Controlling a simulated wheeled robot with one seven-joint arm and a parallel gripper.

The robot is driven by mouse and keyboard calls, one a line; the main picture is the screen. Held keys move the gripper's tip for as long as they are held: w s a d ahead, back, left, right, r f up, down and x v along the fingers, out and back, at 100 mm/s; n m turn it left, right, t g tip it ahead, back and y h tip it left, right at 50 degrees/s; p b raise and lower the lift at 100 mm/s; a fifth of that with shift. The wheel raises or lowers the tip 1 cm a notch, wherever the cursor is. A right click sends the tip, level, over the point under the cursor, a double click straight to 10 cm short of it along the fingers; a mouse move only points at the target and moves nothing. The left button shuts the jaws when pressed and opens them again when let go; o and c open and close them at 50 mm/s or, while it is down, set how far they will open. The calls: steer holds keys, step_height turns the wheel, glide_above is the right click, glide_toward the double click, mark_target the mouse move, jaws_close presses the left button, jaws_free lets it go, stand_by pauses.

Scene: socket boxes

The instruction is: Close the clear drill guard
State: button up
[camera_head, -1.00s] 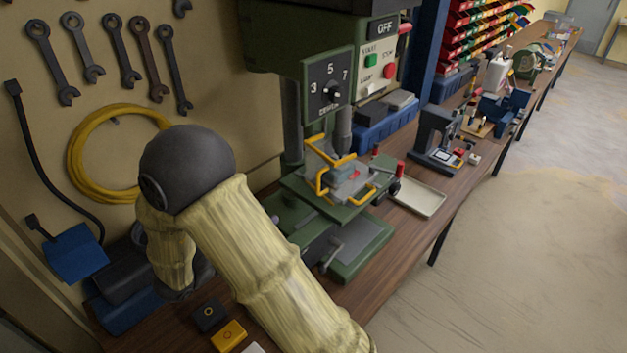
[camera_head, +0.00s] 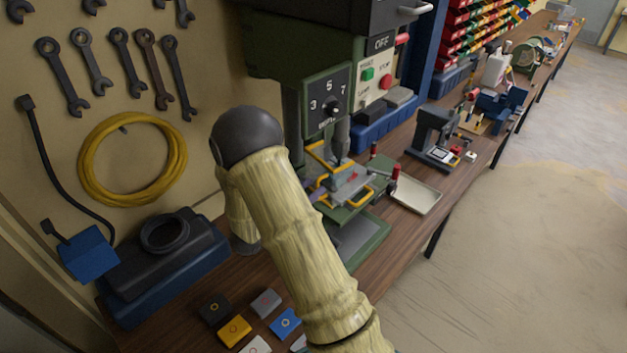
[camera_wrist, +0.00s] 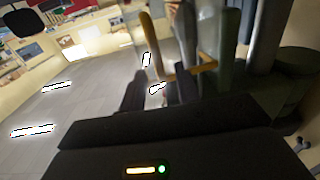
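The clear drill guard has a yellow frame (camera_head: 322,158) and stands at the drill press, around the space below the chuck. Its clear panel is hard to make out. In the wrist view a yellow post and a yellow bar (camera_wrist: 192,74) of the frame show close up, just beyond my fingers. My gripper (camera_wrist: 157,92) shows there as two dark fingers with a gap between them, so it looks open. Whether a finger touches the yellow bar I cannot tell. In the head view my arm hides most of the gripper, near the left side of the press.
The green drill press (camera_head: 300,55) stands on the wooden bench, with a black and blue case (camera_head: 165,255) to its left. Several small coloured tiles (camera_head: 235,331) lie in front. A pale tray (camera_head: 415,194) and a dark machine (camera_head: 433,138) stand to the right.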

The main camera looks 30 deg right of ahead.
steer(key=shift+w+d, duration=0.25)
steer(key=shift+d, duration=0.45)
jaws_close()
